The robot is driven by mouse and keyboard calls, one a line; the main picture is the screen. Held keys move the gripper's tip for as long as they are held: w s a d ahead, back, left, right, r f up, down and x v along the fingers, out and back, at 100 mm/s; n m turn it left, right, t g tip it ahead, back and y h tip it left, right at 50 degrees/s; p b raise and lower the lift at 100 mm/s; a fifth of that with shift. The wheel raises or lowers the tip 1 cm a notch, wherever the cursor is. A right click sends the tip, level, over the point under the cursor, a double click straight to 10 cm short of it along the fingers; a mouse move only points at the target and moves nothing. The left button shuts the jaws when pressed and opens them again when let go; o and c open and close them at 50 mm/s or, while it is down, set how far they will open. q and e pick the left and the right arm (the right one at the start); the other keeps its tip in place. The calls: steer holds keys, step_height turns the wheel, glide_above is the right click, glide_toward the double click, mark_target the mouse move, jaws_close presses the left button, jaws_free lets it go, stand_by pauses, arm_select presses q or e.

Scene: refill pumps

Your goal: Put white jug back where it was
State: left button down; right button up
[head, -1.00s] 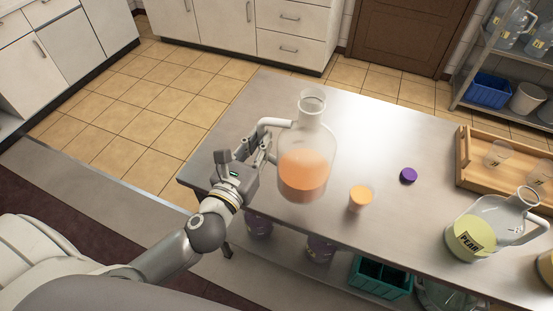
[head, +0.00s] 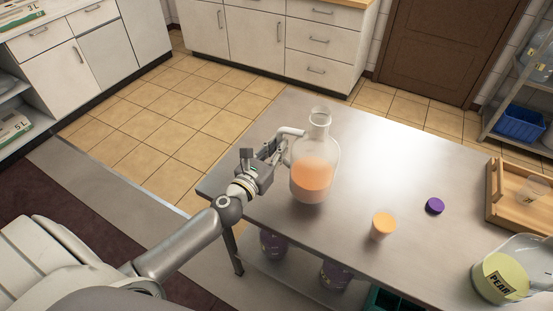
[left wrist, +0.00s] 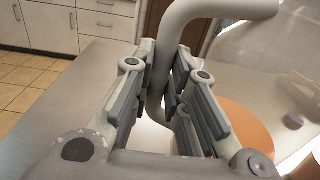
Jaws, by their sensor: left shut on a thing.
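The jug (head: 313,177) is clear with a pale handle and holds orange liquid. It is upright at the left part of the steel table (head: 400,165). I cannot tell whether its base touches the tabletop. My left gripper (head: 279,146) is on the jug's left side, shut on its handle. In the left wrist view, the pale handle (left wrist: 160,75) runs between the fingers (left wrist: 158,98), with the orange liquid (left wrist: 240,125) behind at right. My right gripper is not in view.
An orange-filled cup (head: 383,226) and a purple cap (head: 434,206) are right of the jug. A PEAR jug (head: 500,278) and a wooden tray (head: 495,205) stand farther right. Purple-labelled containers (head: 273,244) sit on the lower shelf. The tabletop behind the jug is clear.

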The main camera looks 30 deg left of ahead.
arm_select(q)
steer(key=shift+w+a+f, duration=0.25)
steer(key=shift+w+f, duration=0.1)
steer(key=shift+w, duration=0.05)
step_height(320, 180, down, 3)
steer(key=b, duration=0.2)
steer(key=shift+w+a+f+b, duration=0.1)
steer(key=shift+w+f+b, duration=0.05)
steer(key=shift+b, duration=0.2)
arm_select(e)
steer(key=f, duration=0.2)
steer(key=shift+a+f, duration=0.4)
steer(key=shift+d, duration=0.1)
arm_select(q)
steer(key=shift+f, duration=0.15)
steer(key=c, duration=1.4)
jaws_free()
steer(key=shift+f, duration=0.1)
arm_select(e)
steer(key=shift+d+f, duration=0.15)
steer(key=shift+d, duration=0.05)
